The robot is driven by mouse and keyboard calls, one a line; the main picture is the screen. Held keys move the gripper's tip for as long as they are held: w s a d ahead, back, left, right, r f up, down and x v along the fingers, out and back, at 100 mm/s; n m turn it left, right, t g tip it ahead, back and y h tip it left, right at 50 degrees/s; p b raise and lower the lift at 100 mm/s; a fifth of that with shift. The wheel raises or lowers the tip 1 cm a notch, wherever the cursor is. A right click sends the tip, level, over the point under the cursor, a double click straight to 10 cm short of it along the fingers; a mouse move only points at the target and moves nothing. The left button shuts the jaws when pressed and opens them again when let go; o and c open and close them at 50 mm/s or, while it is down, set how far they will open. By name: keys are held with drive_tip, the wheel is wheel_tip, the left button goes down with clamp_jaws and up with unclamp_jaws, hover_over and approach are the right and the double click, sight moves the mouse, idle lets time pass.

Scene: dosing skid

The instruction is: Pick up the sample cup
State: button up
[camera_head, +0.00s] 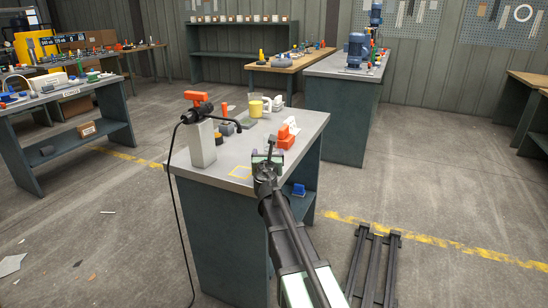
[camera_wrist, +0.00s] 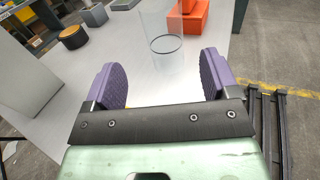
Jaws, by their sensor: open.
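A clear, see-through cup (camera_wrist: 163,28) stands on the grey bench top in the wrist view, ahead of my gripper (camera_wrist: 164,78) and roughly in line with the gap between its fingers. I take it for the sample cup. A dark ring shows near its base. My gripper's two purple pads are wide apart with nothing between them. In the head view my gripper (camera_head: 267,158) is over the near right part of the bench; I cannot make out the clear cup there.
An orange block (camera_wrist: 186,20) stands just right of the cup. A grey post (camera_head: 201,143) with an orange-handled valve stands left on the bench. A black and orange round piece (camera_wrist: 73,37), a grey block (camera_wrist: 94,14) and a yellow-filled jug (camera_head: 256,106) are farther back.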

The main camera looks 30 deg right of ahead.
drive_tip(key=x, duration=1)
drive_tip(key=shift+d+r, duration=0.1)
drive_tip(key=shift+d, duration=0.15)
drive_tip(key=shift+s, duration=0.1)
drive_tip(key=shift+c, duration=0.2)
drive_tip(key=c, duration=1)
